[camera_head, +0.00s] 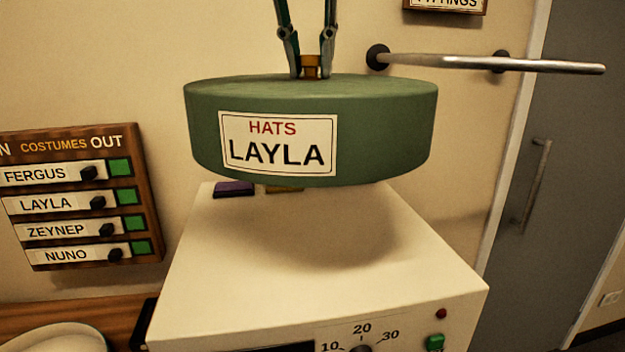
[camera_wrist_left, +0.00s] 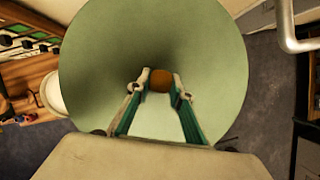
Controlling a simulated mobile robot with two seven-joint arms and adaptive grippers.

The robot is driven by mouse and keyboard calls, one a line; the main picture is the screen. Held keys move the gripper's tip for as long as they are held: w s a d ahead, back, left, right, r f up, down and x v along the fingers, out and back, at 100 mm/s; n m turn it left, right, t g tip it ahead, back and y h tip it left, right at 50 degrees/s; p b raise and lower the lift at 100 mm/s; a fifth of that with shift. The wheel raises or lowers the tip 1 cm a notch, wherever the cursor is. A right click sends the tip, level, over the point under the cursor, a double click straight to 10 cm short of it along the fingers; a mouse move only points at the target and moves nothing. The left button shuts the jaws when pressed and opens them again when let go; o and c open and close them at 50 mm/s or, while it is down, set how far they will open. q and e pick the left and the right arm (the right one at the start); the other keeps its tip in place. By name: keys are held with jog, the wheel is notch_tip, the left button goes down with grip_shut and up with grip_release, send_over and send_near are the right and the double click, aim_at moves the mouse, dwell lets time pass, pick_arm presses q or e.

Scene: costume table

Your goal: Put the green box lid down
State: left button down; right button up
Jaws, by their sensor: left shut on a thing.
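The green box lid (camera_head: 375,125) is a round drum shape with a white label reading "HATS LAYLA". It hangs level in the air above the white machine's top (camera_head: 300,230), and a shadow lies on that top beneath it. My left gripper (camera_head: 310,68) comes down from above and is shut on the small brass-coloured knob in the middle of the lid. In the left wrist view the lid (camera_wrist_left: 100,60) fills the centre, with the round knob (camera_wrist_left: 161,77) between the fingertips. My right gripper is not in view.
The machine has a dial (camera_head: 361,348) and a green button (camera_head: 434,342) on its front. A purple block (camera_head: 234,188) lies at its back edge. A metal rail (camera_head: 500,64) sticks out at right. A costume board (camera_head: 80,200) hangs at left, above a white bowl (camera_head: 55,338).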

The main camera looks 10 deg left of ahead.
pick_arm(q)
notch_tip(320, 180, down, 17)
jog(key=shift+f+b, duration=0.15)
jog(key=shift+b, duration=0.25)
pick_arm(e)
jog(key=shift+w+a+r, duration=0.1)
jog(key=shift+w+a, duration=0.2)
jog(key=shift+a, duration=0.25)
